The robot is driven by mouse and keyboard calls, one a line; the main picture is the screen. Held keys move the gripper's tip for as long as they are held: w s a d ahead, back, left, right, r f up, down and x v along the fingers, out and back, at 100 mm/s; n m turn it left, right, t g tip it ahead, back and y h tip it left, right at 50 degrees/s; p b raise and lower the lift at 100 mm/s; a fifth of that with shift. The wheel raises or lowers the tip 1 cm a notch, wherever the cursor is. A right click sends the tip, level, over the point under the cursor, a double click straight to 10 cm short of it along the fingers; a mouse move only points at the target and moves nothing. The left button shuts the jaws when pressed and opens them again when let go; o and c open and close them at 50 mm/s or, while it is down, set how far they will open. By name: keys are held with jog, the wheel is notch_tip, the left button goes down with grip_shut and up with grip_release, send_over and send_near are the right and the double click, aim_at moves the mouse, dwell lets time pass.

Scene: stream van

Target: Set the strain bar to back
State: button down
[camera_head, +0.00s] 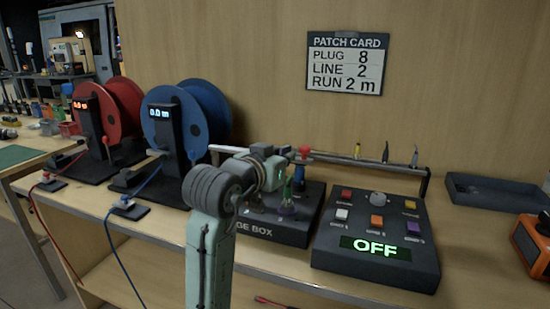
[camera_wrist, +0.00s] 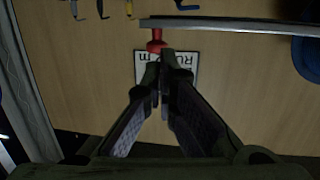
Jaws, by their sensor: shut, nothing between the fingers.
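In the head view my arm hides part of the bar and most of the gripper.
A dark box (camera_head: 268,229) with lettering ending "GE BOX" lies below my arm. A control panel (camera_head: 340,272) reads OFF.

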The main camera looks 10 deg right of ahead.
aim_at(301, 150)
jog(key=shift+p+x, duration=0.5)
jog(key=shift+x, duration=2)
